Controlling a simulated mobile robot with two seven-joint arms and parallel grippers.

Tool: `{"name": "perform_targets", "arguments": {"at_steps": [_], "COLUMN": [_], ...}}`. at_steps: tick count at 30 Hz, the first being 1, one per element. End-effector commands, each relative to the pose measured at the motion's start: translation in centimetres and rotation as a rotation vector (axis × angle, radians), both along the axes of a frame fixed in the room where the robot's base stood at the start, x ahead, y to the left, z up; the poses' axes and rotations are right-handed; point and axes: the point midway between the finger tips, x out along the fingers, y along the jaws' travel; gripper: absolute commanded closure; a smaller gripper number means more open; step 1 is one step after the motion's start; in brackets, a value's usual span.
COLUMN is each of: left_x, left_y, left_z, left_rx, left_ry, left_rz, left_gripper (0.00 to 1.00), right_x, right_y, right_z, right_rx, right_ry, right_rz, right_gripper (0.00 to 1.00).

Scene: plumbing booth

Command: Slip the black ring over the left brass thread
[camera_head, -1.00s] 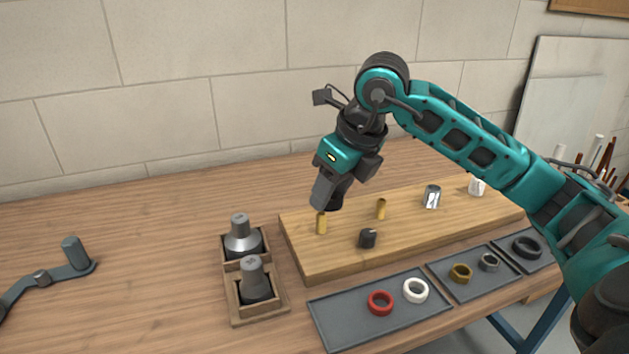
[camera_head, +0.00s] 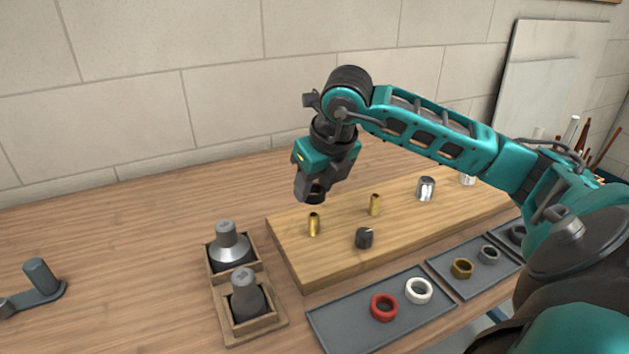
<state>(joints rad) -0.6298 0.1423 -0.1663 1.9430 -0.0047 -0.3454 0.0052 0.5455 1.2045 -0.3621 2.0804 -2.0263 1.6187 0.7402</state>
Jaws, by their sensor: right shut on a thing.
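The left brass thread (camera_head: 313,226) stands upright near the left end of the wooden board. A second brass thread (camera_head: 375,205) stands to its right. My right gripper (camera_head: 308,190) is above the left brass thread. It is shut on a black ring (camera_head: 317,194), partly hidden by the fingers. The ring appears above the thread's top and apart from it. Whether it is centred over the thread I cannot tell. My left gripper is not in view.
The wooden board (camera_head: 300,266) also bears a dark fitting (camera_head: 364,238) and a chrome fitting (camera_head: 426,188). Trays in front hold a red ring (camera_head: 384,307), a white ring (camera_head: 418,290) and a brass nut (camera_head: 461,268). A wooden holder (camera_head: 219,295) with two grey fittings stands left. The table's back left is clear.

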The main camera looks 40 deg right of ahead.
Motion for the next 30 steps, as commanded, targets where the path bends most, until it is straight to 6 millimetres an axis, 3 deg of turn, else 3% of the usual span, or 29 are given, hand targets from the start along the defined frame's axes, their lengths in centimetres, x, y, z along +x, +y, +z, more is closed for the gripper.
{"name": "perform_targets", "arguments": {"at_steps": [30], "left_x": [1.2], "left_y": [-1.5], "left_z": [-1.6], "left_rx": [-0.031], "left_ry": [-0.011], "left_rz": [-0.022], "left_gripper": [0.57], "right_x": [0.0], "right_y": [0.0], "right_z": [-5.1], "right_rx": [0.0], "right_ry": [0.0], "right_rz": [0.001], "right_gripper": [0.84]}}
